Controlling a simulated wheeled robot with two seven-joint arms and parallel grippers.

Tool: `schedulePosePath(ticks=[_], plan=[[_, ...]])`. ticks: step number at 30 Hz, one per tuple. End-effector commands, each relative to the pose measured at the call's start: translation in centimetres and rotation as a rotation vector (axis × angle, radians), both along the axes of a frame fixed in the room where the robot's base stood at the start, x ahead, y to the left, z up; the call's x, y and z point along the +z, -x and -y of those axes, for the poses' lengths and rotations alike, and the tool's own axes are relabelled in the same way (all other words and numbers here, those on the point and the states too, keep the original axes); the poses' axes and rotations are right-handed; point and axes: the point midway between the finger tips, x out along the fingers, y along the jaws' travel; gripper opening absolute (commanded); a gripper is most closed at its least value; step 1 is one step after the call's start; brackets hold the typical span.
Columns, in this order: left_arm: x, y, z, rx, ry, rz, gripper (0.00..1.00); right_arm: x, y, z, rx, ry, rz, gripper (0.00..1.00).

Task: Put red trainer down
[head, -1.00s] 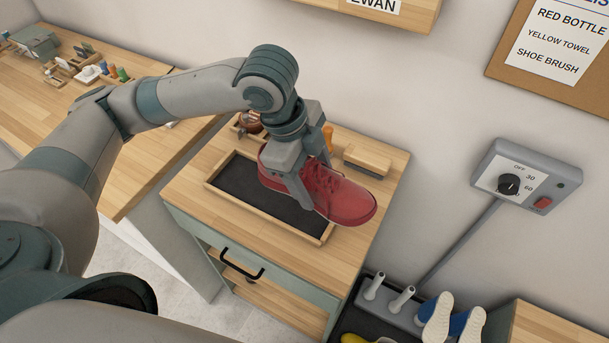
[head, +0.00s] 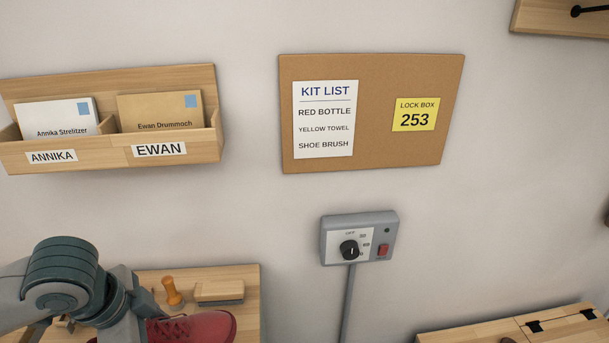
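The red trainer (head: 205,327) shows at the bottom left of the head view, cut off by the lower edge. Its toe points right, over the wooden cabinet top (head: 250,290). My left arm's wrist stands directly beside and over the shoe. My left gripper's fingers are below the picture edge, so their grip on the shoe is hidden now. The tray under the shoe is also out of the picture. My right gripper is not in view.
A shoe brush (head: 219,291) and an orange-handled tool (head: 173,292) stand behind the trainer. A dial box (head: 360,238), a cork board (head: 375,115) and a letter rack (head: 110,150) hang on the wall. Another wooden surface (head: 500,328) is at lower right.

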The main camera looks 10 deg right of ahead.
Motion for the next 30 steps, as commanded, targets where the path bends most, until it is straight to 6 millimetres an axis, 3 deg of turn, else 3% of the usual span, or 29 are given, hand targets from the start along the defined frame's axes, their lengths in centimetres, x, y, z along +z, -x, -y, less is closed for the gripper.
schedulePosePath(ticks=[21,30], plan=[[0.9,-4.0,-4.9,1.142,-0.001,0.004,0.33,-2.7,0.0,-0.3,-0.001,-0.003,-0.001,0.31],[1.4,-4.7,-6.0,1.372,0.001,0.0,0.33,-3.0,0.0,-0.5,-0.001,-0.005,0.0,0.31]])
